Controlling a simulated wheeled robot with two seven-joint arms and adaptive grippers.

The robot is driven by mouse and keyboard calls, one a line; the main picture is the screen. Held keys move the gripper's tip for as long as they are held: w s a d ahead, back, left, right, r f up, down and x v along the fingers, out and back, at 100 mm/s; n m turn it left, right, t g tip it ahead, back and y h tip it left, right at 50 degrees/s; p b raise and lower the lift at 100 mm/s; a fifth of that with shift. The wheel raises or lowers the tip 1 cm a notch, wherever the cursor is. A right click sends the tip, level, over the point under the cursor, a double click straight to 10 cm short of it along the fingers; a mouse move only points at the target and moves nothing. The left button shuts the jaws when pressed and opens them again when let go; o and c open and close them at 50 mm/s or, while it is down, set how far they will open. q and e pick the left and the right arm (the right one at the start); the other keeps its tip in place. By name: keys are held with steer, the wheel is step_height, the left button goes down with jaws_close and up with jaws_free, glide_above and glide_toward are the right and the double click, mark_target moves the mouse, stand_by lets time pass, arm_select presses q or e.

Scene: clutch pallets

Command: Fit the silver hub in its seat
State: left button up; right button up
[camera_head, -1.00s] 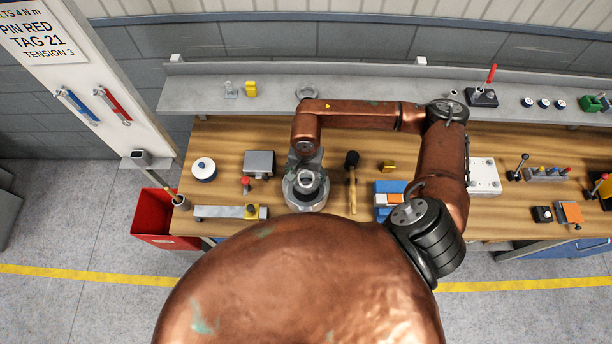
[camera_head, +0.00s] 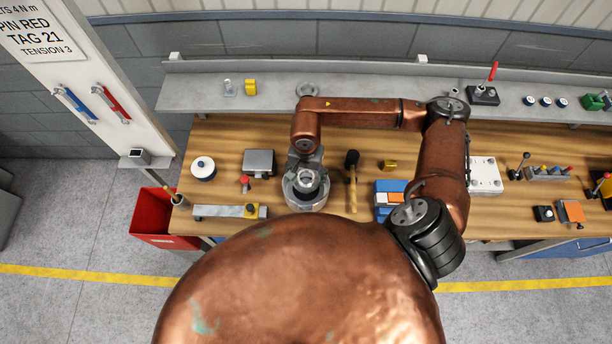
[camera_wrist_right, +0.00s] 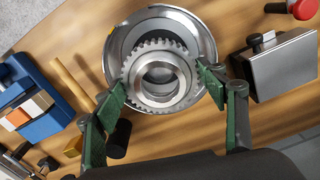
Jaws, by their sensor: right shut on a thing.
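The silver hub (camera_wrist_right: 160,97) is a toothed ring with an open bore. My right gripper (camera_wrist_right: 163,84) is shut on it, with one green finger at each side. The hub is over the round metal housing (camera_wrist_right: 112,52), whose bright rim shows around it in the wrist view. Whether the hub touches the housing cannot be told. In the head view the hub (camera_head: 306,177) shows as a small ring below my wrist, above the housing (camera_head: 305,204) on the bench; the gripper there is mostly hidden. My left gripper is not in view.
A hammer (camera_head: 352,182) lies close right of the housing. A grey box (camera_head: 259,163) and a red-knobbed piece (camera_head: 245,182) stand left of it. A blue holder (camera_head: 385,196) is to the right. A grey ring (camera_head: 307,90) lies on the shelf behind.

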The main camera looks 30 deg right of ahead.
mark_target(306, 182)
stand_by(0.4)
steer(key=shift+b, duration=0.5)
steer(key=shift+f, duration=0.15)
stand_by(0.4)
steer(key=shift+f+b, duration=0.25)
steer(key=shift+b, duration=0.35)
steer(key=shift+f, duration=0.15)
steer(key=shift+f+b, duration=2.65)
steer(key=shift+b, duration=0.3)
steer(key=o, duration=1.8)
